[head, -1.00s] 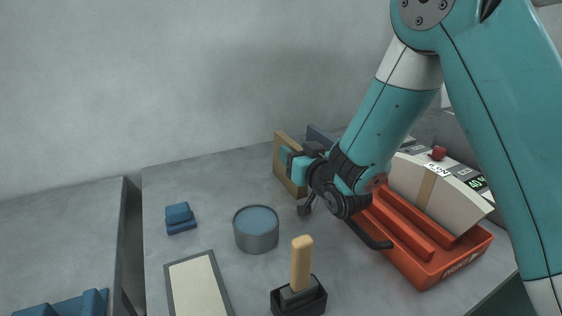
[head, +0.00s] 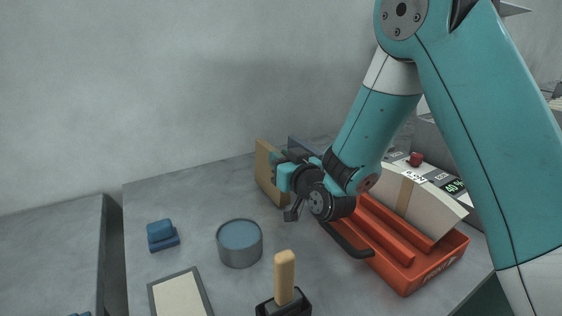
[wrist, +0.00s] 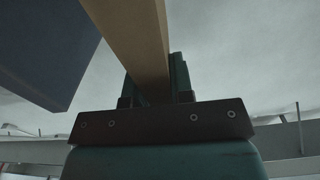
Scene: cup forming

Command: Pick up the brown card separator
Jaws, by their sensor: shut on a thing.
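The brown card separator (head: 265,170) is a flat tan-brown panel standing upright at the back of the grey table in the head view. My gripper (head: 283,172) is at its right side, shut on it. In the wrist view the separator (wrist: 140,38) shows edge-on as a tan strip running down between the fingers of my gripper (wrist: 157,88). The fingers close on both its faces. Its lower part is partly hidden by my gripper in the head view.
A dark blue-grey panel (head: 297,147) stands close behind the separator.

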